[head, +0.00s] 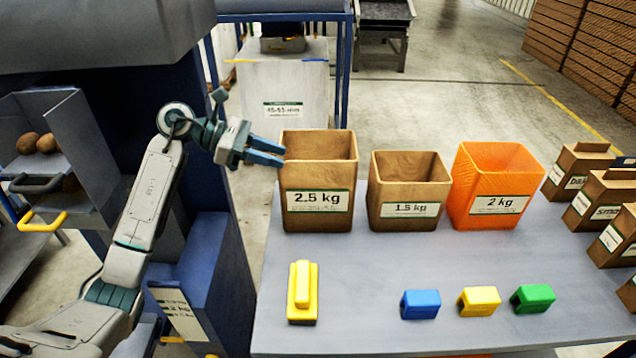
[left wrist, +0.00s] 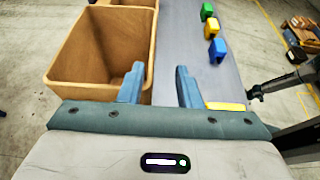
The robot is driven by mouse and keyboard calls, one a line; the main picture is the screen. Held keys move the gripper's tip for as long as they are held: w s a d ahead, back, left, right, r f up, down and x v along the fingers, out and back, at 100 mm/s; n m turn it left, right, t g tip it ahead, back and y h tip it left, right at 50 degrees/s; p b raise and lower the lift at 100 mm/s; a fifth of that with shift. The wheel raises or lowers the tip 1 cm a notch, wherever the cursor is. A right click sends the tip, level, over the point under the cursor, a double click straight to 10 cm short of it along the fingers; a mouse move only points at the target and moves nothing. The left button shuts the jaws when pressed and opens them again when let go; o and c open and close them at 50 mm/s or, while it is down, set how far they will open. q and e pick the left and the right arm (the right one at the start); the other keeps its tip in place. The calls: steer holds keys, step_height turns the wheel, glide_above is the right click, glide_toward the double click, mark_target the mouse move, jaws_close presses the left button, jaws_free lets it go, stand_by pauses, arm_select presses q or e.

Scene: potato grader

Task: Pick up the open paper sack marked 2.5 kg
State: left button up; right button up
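The open brown paper sack marked 2.5 kg (head: 318,215) stands upright at the back left of the grey table. A large open brown sack (left wrist: 75,85), seemingly the same one, fills the left of the left wrist view and looks empty. My left gripper (head: 277,152) is open, its blue fingers pointing right at the sack's left side near the rim. In the left wrist view its fingers (left wrist: 160,88) are apart; one overlaps the sack's wall. Contact cannot be told. A dark arm part, perhaps my right, shows at that view's right; no fingers are distinguishable.
Right of it stand an open brown 1.5 kg sack (head: 408,211) and an orange 2 kg sack (head: 494,206). In front lie a yellow block (head: 302,290) and blue (head: 420,304), yellow (head: 479,301) and green (head: 533,298) clips. Small brown boxes (head: 577,172) line the right.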

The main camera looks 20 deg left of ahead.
mark_target(299, 161)
arm_select(q)
steer(key=shift+w+d+f+p, duration=0.3)
steer(key=shift+w+d+p, duration=0.1)
steer(key=shift+d, duration=0.2)
steer(key=shift+w+d+f+p, duration=0.25)
steer(key=shift+w+d, duration=0.15)
steer(key=shift+d, duration=0.15)
steer(key=p+x, duration=0.1)
steer(key=x, duration=0.2)
steer(key=shift+w+d+p, duration=0.15)
steer(key=shift+p, duration=0.15)
steer(key=shift+w+d+f, duration=0.15)
steer(key=shift+d+f, duration=0.1)
steer(key=shift+f, duration=0.05)
jaws_close()
